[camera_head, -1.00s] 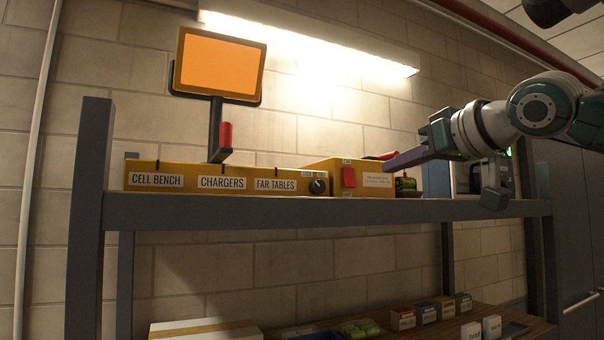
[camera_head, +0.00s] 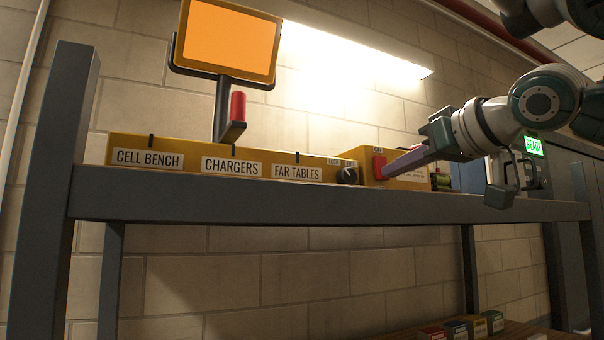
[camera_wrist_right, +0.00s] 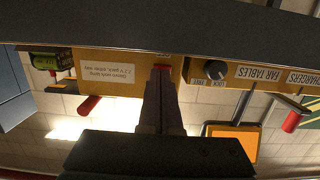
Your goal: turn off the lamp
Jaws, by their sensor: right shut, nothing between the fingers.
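A lit strip lamp (camera_head: 355,52) glows on the brick wall above the shelf. A red rocker switch (camera_head: 379,167) sits on the front of a yellow box (camera_head: 365,164) on the shelf. My right gripper (camera_head: 388,171) reaches in from the right, shut and empty. Its purple-grey fingertips are at the red switch and partly cover it; whether they touch it I cannot tell. In the upside-down right wrist view, the shut fingers (camera_wrist_right: 162,78) point at the box and hide most of the switch (camera_wrist_right: 163,67). My left gripper is not in view.
A long yellow panel (camera_head: 315,160) with labels and a black knob (camera_head: 347,176) stands left of the box. An orange screen (camera_head: 227,40) rises above it, with a red handle (camera_head: 238,107) beside its post. The grey shelf edge (camera_head: 300,200) runs below.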

